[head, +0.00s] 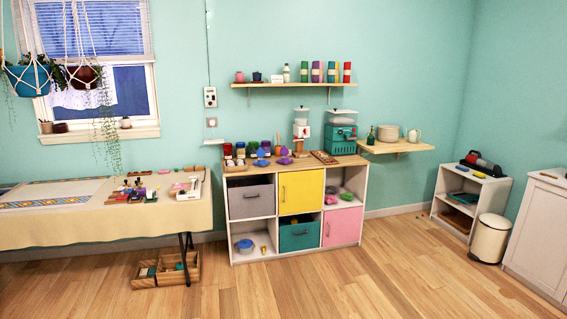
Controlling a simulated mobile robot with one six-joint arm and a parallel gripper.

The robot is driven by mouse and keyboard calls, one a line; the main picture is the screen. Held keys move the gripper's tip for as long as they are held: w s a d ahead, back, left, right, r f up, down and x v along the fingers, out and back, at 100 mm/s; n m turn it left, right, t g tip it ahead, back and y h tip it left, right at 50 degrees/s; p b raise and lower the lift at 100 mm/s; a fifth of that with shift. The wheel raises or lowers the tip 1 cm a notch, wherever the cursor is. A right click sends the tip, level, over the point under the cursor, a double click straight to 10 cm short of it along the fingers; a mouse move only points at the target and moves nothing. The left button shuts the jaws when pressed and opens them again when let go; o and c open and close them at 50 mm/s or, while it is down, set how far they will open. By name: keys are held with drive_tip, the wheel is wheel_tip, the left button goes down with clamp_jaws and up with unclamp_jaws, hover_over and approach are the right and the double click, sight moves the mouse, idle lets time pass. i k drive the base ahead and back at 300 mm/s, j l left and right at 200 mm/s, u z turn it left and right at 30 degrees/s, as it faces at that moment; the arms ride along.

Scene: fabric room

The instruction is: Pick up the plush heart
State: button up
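I cannot make out a plush heart for certain in the head view; many things are too small to tell. Small colourful items (140,190) lie on the cloth-covered table (110,222) at the left. Blue and purple rounded things (284,157) stand on top of the cube cabinet (240,238) in the middle. My gripper is not in view.
Wooden crates (178,272) stand on the floor under the table's right end. A low white shelf (452,215), a cream bin (490,238) and a white cabinet (538,235) line the right side. The wooden floor (340,285) in front is clear.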

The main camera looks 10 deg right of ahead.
sight(285, 161)
drive_tip(key=i+u, duration=0.1)
drive_tip(key=i, duration=1.4)
drive_tip(key=i+z, duration=0.15)
drive_tip(key=i, duration=0.45)
drive_tip(key=i+j, duration=0.15)
drive_tip(key=i, duration=0.5)
drive_tip(key=i+j+z, duration=0.15)
drive_tip(key=i, duration=0.5)
drive_tip(key=i+j, duration=0.15)
drive_tip(key=i, duration=0.45)
drive_tip(key=i+j+z, duration=0.2)
drive_tip(key=i+z, duration=0.2)
drive_tip(key=i+j+z, duration=0.85)
drive_tip(key=i+j, duration=0.05)
drive_tip(key=i, duration=0.05)
